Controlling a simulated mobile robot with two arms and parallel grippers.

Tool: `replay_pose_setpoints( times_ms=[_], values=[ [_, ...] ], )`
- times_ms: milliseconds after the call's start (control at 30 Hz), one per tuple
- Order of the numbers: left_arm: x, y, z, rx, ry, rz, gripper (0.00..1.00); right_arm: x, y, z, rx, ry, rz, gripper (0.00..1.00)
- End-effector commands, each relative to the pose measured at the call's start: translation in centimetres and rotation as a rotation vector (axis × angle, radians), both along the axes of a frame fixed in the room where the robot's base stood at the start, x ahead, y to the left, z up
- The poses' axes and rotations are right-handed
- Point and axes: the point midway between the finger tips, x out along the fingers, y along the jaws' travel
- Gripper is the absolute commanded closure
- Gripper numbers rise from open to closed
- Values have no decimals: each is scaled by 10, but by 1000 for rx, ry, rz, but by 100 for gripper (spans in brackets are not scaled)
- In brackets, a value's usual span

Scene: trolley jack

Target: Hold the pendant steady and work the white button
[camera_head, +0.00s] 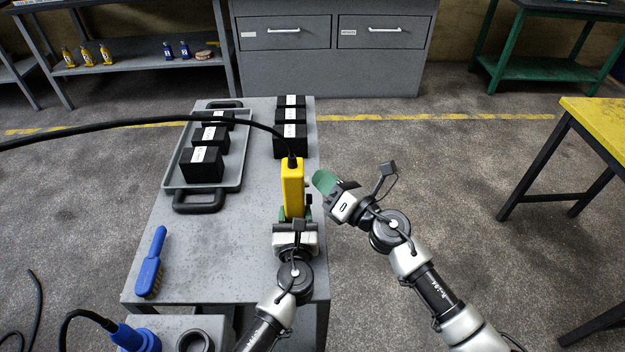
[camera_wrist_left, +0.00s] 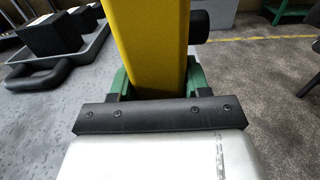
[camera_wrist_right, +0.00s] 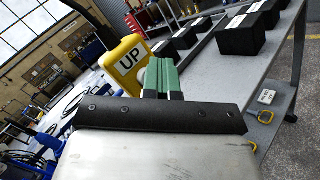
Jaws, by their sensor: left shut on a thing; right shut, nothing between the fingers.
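The yellow pendant (camera_head: 292,185) stands upright over the table's right part, a black cable leaving its top. My left gripper (camera_head: 293,212) is shut on its lower part; the green fingers also show on both sides of it in the left wrist view (camera_wrist_left: 155,85). A dark round knob (camera_wrist_left: 200,27) sticks out from the pendant's right side. My right gripper (camera_head: 325,182) is shut and empty, just right of the pendant. In the right wrist view the pendant (camera_wrist_right: 125,62) shows an "UP" label, left of the closed green fingertips (camera_wrist_right: 162,72).
A grey tray (camera_head: 236,172) with several black boxes lies on the grey table (camera_head: 180,265). More black boxes (camera_head: 290,140) stand behind the pendant. A blue brush (camera_head: 151,262) lies at the left. The cable (camera_head: 130,122) crosses above the tray.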

Motion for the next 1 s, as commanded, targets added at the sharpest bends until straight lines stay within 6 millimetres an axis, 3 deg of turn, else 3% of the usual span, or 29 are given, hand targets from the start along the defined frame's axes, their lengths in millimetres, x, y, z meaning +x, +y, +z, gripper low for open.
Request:
replay_pose_setpoints(
  times_ms=[1000],
  values=[
    [0, 0, -1, 0, 1, -1, 96, 0, -28, -1, 0, 2, -1, 100]
  ],
)
